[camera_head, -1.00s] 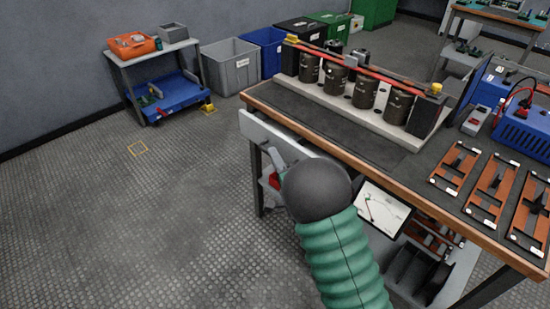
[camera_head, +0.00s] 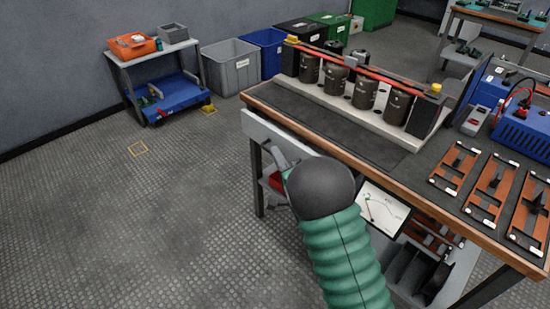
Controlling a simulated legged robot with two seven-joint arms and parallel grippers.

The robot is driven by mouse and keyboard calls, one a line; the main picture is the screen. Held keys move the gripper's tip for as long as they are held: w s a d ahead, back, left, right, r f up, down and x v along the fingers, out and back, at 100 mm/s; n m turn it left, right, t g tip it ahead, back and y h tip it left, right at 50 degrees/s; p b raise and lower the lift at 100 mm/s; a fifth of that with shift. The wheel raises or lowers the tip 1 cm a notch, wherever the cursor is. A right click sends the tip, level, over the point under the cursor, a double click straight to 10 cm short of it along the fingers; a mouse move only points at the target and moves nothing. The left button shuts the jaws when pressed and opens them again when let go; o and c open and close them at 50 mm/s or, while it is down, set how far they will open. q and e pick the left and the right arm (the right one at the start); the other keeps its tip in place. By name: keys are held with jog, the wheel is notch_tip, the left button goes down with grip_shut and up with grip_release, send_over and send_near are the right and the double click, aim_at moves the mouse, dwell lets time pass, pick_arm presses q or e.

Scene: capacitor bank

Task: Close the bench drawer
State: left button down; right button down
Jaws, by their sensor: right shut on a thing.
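The bench drawer (camera_head: 260,128) shows as a pale grey front panel along the near left side of the workbench (camera_head: 345,155). It stands a little out from under the bench top. My right gripper (camera_head: 282,167) is at the drawer front, shut on the drawer handle. The dark round wrist and green ribbed sleeve of my right arm cover the handle and the right part of the panel. My left gripper is not in view.
Dark capacitors (camera_head: 365,91) stand in a row on the bench, with orange-brown plates (camera_head: 455,165) at right. A small cart (camera_head: 160,75) and bins stand behind.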

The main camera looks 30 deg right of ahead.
jog(key=d, duration=0.1)
jog(key=w+d, duration=0.1)
jog(key=d, duration=0.1)
jog(key=shift+d+f, duration=0.2)
jog(key=shift+d, duration=0.05)
jog(key=c, duration=1.9)
grip_release()
jog(key=shift+s, duration=0.1)
jog(key=o, duration=0.4)
jog(key=shift+d, duration=0.1)
jog(key=shift+r, duration=0.1)
jog(key=shift+s, duration=0.1)
jog(key=p, duration=0.6)
send_near(286, 151)
jog(key=s, duration=0.7)
jog(key=shift+a+f, duration=0.3)
jog(key=shift+f, duration=0.15)
